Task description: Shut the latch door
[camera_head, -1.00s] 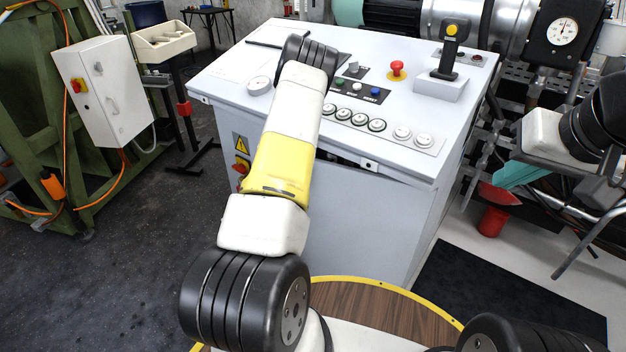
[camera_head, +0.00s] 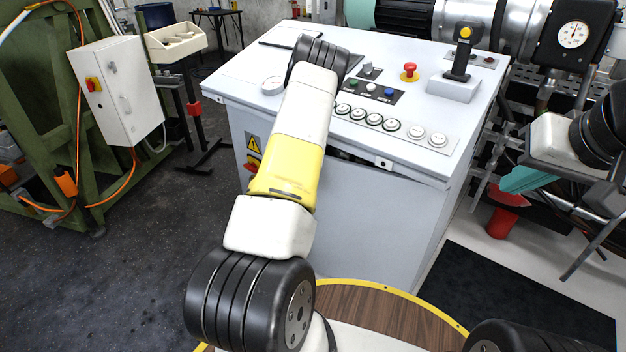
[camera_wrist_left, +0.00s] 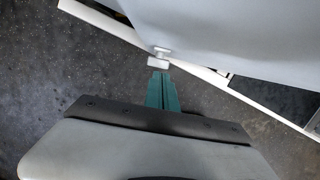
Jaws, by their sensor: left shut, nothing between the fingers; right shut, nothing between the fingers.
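The grey console (camera_head: 370,225) stands ahead, with a dark gap under its top along the front panel. A small light latch piece (camera_wrist_left: 158,60) sits at the edge of a light grey panel (camera_wrist_left: 230,30) in the left wrist view; I cannot tell how far the panel stands open. My left gripper (camera_wrist_left: 162,77) has teal fingers, shut and empty, just below the latch piece; contact is unclear. In the head view my left arm hides it. My right gripper (camera_head: 515,183) is shut and empty at the right, beside the console.
The console top carries a joystick (camera_head: 463,52), a red button (camera_head: 410,70) and several round buttons. A white box (camera_head: 117,90) on a green frame (camera_head: 35,120) stands at left. A red container (camera_head: 503,215) is at right.

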